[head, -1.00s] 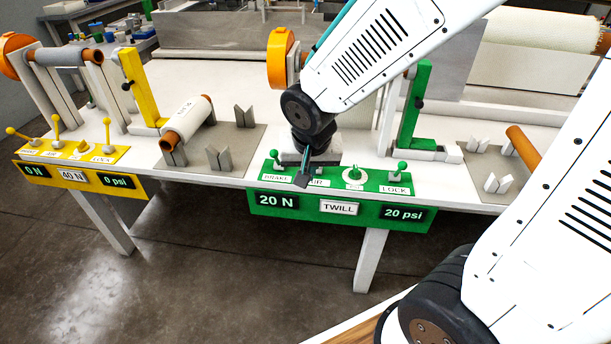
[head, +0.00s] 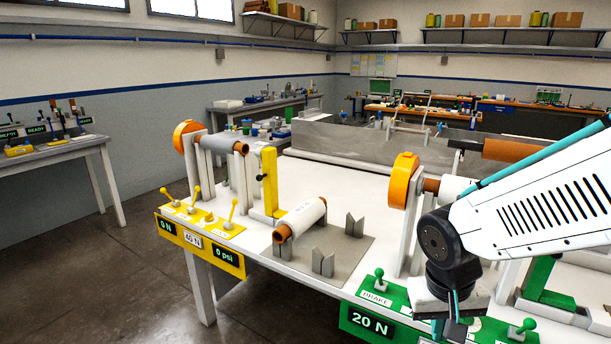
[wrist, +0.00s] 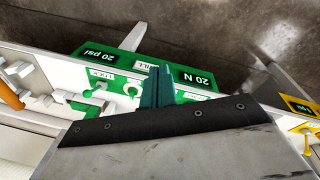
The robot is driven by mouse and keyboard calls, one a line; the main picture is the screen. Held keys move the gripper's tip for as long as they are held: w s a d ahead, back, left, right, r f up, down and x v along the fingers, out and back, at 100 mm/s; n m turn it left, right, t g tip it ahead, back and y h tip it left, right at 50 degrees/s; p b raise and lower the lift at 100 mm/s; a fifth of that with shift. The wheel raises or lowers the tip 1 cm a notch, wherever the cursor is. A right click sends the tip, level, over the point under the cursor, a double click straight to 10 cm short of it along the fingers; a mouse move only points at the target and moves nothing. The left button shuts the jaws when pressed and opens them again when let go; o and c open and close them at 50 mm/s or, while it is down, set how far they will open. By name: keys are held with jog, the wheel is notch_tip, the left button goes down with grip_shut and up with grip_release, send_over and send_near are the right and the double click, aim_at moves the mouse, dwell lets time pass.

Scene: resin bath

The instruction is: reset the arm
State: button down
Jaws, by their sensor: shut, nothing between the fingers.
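My gripper (head: 450,327) hangs at the lower right of the head view, in front of the green control panel (head: 392,297). In the wrist view its two teal fingers (wrist: 157,84) are together, with nothing between them. The brake lever (head: 379,280) stands left of the gripper and the lock lever (head: 520,328) right of it. The gripper hides the middle of the panel. In the wrist view the 20 psi display (wrist: 97,60) and the 20 N display (wrist: 196,79) show beyond the fingers. I cannot tell whether the fingers touch anything.
The yellow control panel (head: 200,232) reads 0 N and 0 psi. Orange discs (head: 403,180) and a yellow post (head: 269,180) rise from the bench. Open floor (head: 120,285) lies at left.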

jog(key=s+d+r+n+y, duration=0.1)
jog(key=s+d+r, duration=0.1)
jog(key=s+r, duration=0.9)
jog(key=shift+s+d+r+y, duration=0.2)
jog(key=shift+s+d+y, duration=0.15)
jog(key=shift+s, duration=0.15)
